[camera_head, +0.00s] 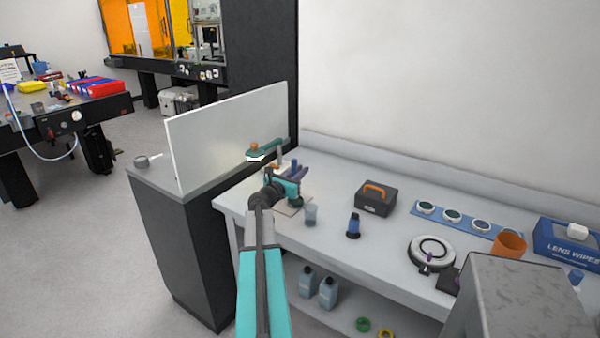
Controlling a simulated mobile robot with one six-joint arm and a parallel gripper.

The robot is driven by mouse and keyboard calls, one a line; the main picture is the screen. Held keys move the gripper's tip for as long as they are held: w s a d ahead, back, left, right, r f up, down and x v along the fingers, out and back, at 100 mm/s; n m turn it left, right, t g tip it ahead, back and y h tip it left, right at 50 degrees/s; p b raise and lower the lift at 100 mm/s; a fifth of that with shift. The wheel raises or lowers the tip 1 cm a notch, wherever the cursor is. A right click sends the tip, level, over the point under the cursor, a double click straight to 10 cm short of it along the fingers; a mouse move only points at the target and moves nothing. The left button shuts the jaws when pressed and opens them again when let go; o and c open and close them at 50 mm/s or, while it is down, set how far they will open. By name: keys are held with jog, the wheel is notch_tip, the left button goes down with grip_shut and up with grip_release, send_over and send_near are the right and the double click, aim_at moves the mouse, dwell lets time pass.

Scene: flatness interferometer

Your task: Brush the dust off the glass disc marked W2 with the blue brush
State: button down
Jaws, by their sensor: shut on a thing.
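My gripper (296,172) is over the left end of the bench, near the white partition. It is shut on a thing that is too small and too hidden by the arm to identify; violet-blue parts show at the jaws. I cannot tell whether this is the blue brush. Several round discs sit in a row on a blue strip (454,219) further right. Their marks are not legible, so I cannot tell which is W2. Dust is not visible.
A black case with an orange handle (375,198), a white round stage (418,255), an orange cup (509,244) and a blue wipes box (567,243) stand further right. A white partition (228,138) borders the left.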

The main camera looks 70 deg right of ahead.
jog(key=shift+s+a, duration=0.4)
jog(key=shift+a, duration=0.2)
jog(key=shift+s+a, duration=0.35)
jog(key=shift+a, duration=0.25)
dwell(1.8)
jog(key=shift+r, duration=0.1)
jog(key=shift+r, duration=0.35)
jog(key=shift+d, duration=0.15)
dwell(0.4)
jog(key=shift+w+d, duration=0.75)
jog(key=shift+d, duration=0.3)
jog(key=shift+f, duration=0.5)
dwell(0.7)
jog(key=shift+s+a+b, duration=0.3)
jog(key=shift+s+a, duration=0.15)
jog(key=shift+a, duration=0.25)
dwell(1.0)
